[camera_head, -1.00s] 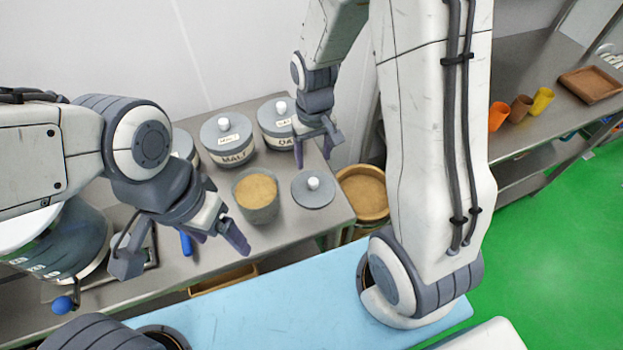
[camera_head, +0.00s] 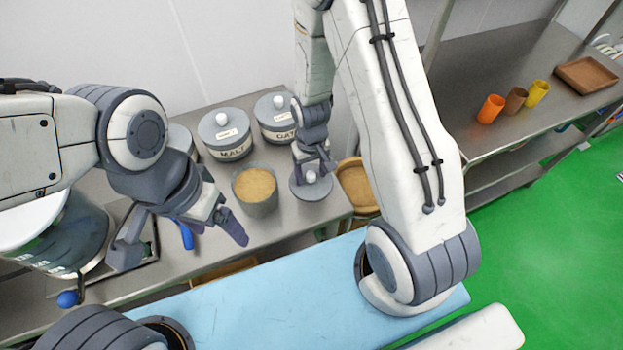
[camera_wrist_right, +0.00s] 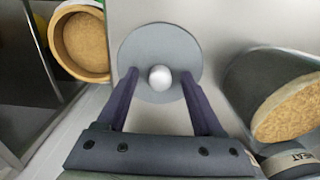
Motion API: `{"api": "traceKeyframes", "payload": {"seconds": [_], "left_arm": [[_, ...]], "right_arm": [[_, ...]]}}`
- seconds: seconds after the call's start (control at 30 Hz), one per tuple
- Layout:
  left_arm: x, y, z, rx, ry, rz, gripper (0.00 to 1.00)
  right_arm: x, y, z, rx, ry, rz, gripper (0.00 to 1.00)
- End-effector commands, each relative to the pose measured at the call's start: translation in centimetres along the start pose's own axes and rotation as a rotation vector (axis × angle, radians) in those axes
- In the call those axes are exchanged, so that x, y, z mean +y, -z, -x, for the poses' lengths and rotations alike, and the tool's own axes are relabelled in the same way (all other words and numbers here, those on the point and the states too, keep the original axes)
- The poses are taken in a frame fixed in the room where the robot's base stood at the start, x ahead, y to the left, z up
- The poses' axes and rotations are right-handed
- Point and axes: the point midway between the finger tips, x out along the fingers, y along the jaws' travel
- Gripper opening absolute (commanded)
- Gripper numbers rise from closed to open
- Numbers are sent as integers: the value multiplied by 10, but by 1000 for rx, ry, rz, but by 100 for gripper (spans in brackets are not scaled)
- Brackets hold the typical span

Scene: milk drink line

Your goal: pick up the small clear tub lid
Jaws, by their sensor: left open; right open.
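A small round lid with a pale round knob (camera_wrist_right: 160,78) lies flat on the steel table; its disc (camera_wrist_right: 160,38) looks grey rather than clear. In the head view the lid (camera_head: 312,194) is partly hidden by my right gripper (camera_head: 312,171). In the right wrist view my right gripper (camera_wrist_right: 159,75) is open, with one fingertip on each side of the knob. I cannot tell whether the fingers touch the lid. An open tub of tan powder (camera_head: 255,190) stands just left of the lid. My left gripper (camera_head: 212,234) is open and empty over the table's front.
The lidded MALT jar (camera_head: 229,148) and OAT jar (camera_head: 276,130) stand behind the tub. A round wooden container (camera_wrist_right: 80,42) is beyond the table's right edge. A blue surface (camera_head: 290,300) lies in front. Cups (camera_head: 491,109) and a brown tray (camera_head: 588,76) stand on the right bench.

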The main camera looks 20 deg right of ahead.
Motion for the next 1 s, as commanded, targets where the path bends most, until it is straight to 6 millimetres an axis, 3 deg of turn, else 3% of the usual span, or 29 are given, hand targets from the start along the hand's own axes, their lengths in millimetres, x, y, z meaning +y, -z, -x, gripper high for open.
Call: {"api": "traceKeyframes", "payload": {"seconds": [0.1, 0.13, 0.3, 0.73, 1.0], "left_arm": [[0, 0, 0, 0, 0, 0, 80], [0, 0, 0, 0, 0, 0, 80], [0, 0, 0, 0, 0, 0, 80], [0, 0, -1, 0, 0, 0, 80], [0, 0, -7, 0, 0, 0, 80]], "right_arm": [[0, 0, 0, 0, 0, 0, 68], [0, 0, 0, 0, 0, 0, 61], [0, 0, 0, 0, 0, 0, 0], [0, 0, 3, 1, 0, 0, 0], [0, 1, 29, 5, 0, 0, 0]]}}
